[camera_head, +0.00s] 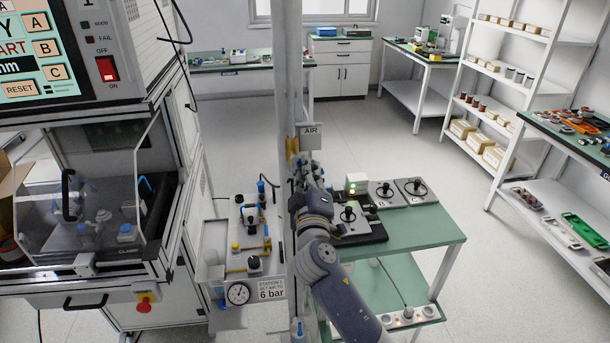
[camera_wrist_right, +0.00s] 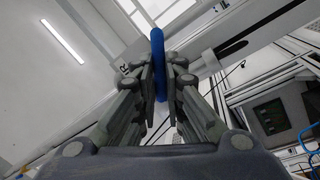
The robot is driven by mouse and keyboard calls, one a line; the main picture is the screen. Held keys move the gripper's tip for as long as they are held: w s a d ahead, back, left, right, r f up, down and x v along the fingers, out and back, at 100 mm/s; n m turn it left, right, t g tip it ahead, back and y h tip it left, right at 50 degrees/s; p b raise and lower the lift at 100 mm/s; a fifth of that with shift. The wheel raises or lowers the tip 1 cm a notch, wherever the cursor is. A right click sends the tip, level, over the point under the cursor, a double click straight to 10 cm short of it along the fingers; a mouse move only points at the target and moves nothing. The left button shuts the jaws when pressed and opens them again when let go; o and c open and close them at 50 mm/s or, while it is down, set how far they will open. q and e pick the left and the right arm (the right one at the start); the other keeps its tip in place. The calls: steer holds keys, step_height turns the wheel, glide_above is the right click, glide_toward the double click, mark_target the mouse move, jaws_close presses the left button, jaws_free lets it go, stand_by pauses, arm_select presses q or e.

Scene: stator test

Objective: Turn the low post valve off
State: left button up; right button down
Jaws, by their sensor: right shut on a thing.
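The grey post (camera_head: 288,80) stands upright in the middle of the head view, with an AIR sign (camera_head: 311,132) on it. My right gripper (camera_head: 306,168) is at the post just below the sign, and its arm hides much of what is there. In the wrist view, the right gripper (camera_wrist_right: 160,78) is shut on a blue handle (camera_wrist_right: 157,45), which stands up between its fingers. The valve body behind the gripper is hidden. Another small blue part (camera_head: 298,328) shows low on the post. My left gripper is not in view.
A panel with a gauge (camera_head: 238,293) and a 6 bar label (camera_head: 271,289) is left of the post. A green-topped table (camera_head: 430,232) with knobbed boxes is close on the right. A test cabinet (camera_head: 180,150) stands at left.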

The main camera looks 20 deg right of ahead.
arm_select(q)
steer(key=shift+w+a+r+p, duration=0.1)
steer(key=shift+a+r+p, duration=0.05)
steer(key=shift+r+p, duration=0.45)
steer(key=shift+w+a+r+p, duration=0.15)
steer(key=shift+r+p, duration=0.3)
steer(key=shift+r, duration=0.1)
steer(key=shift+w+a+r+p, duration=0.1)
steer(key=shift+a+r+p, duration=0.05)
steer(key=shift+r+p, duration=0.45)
arm_select(e)
steer(key=shift+s+d+r+n+t+y, duration=0.1)
steer(key=shift+d+r+n+t+y, duration=0.2)
steer(key=shift+n, duration=1.1)
steer(key=shift+w+d+r+n+t+y, duration=0.1)
steer(key=shift+r+n+y, duration=0.35)
steer(key=shift+n, duration=0.95)
steer(key=shift+s+d+r+n+t+y, duration=0.15)
steer(key=shift+r+n, duration=0.35)
steer(key=shift+n, duration=0.9)
steer(key=shift+r, duration=0.1)
steer(key=c, duration=1.7)
jaws_free()
steer(key=shift+w+f, duration=0.2)
steer(key=shift+f, duration=0.05)
steer(key=shift+a, duration=0.1)
steer(key=v, duration=1.2)
